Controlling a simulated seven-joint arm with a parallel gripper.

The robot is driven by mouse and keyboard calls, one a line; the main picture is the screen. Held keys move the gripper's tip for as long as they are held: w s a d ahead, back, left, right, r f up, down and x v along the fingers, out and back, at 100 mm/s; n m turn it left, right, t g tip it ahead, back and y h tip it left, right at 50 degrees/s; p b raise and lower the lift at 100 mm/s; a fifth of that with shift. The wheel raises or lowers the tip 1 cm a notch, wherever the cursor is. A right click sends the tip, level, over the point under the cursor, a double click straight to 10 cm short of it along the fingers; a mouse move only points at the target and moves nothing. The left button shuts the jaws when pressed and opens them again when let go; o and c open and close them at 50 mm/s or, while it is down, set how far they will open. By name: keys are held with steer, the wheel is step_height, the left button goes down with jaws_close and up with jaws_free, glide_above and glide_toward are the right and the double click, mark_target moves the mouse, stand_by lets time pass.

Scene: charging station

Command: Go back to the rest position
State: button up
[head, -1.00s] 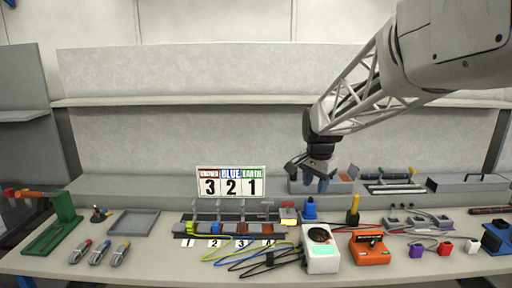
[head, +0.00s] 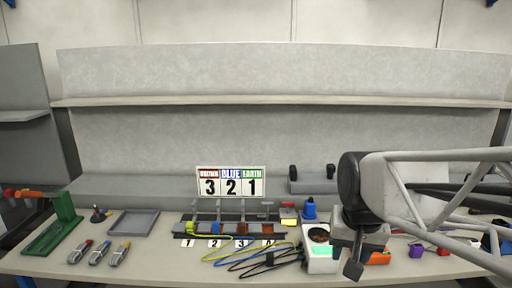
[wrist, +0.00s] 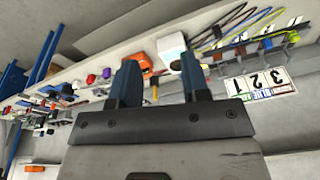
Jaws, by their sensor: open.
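My gripper (wrist: 162,78) shows in the wrist view with its two dark blue fingers spread and nothing between them. In the head view my arm comes in from the right, and the end of it (head: 356,248) hangs over the right part of the bench, in front of the orange device (head: 378,258) and partly over the white meter (head: 320,262). The fingertips are not clear there. The wrist view shows the bench upside down, with the orange device (wrist: 139,62) and white meter (wrist: 172,48) beyond the fingers.
A sign reading 3 2 1 (head: 231,182) stands behind the wire connector block (head: 230,231). A blue bottle-like item (head: 309,209) stands right of it. An empty grey tray (head: 134,223) and a green stand (head: 62,226) are at left. The upper shelf (head: 200,101) is bare.

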steer(key=s+f+n, duration=0.2)
steer(key=s+f, duration=0.1)
steer(key=s, duration=0.6)
steer(key=shift+f, duration=0.2)
steer(key=shift+d, duration=0.1)
stand_by(3.0)
